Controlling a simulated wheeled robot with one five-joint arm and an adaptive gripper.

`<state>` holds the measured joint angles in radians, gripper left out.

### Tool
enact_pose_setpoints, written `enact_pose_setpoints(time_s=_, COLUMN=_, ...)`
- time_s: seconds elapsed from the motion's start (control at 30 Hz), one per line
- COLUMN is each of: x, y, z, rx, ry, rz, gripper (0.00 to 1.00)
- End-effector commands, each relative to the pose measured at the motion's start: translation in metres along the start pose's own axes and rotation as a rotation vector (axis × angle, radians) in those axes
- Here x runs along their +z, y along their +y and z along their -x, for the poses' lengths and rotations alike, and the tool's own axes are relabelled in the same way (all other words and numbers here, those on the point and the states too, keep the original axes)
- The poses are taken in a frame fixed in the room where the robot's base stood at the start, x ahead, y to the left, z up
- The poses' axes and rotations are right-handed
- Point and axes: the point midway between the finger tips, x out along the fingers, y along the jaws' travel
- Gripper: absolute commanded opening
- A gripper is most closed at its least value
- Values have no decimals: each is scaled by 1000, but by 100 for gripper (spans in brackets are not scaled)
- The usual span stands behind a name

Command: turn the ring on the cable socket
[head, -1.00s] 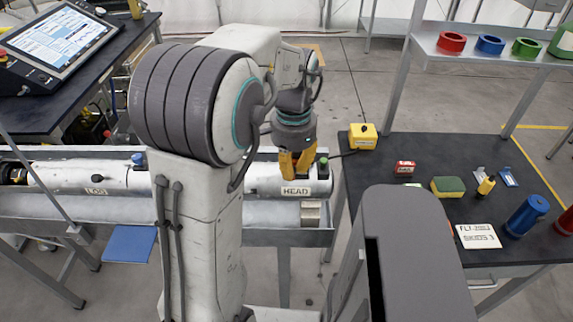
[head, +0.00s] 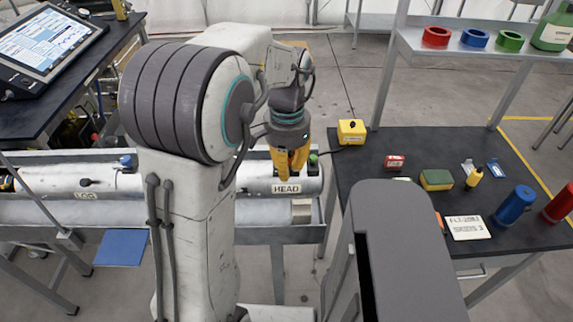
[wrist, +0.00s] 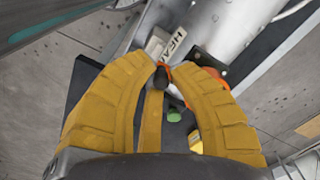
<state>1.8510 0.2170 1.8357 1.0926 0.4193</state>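My gripper (head: 285,179) points down at the right end of the pale metal cylinder (head: 310,183), just behind its HEAD label (head: 287,188). In the wrist view my gripper's yellow fingers (wrist: 165,72) converge around a small dark knob-like piece (wrist: 162,77). Orange (wrist: 211,76) shows beside the fingertips. The HEAD label (wrist: 170,45) is just beyond them. A green knob (head: 313,158) stands to the right of the fingers; it also shows in the wrist view (wrist: 173,115). The socket's ring cannot be clearly made out, and the fingers hide the contact.
The cylinder lies in a metal trough (head: 262,234). A yellow box (head: 351,131) with a dark cable sits at the corner of the dark table (head: 400,150) on the right. A shelf post (head: 391,75) rises behind the table.

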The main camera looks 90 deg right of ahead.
Motion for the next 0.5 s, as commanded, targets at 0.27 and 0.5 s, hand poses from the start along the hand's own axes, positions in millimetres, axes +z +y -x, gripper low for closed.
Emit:
enact_pose_setpoints(time_s=0.27, x=0, y=0, z=1, rx=-1, ry=2, rz=0, gripper=38)
enact_pose_setpoints(time_s=0.5, x=-1, y=0, z=2, rx=-2, ry=4, rz=0, gripper=38)
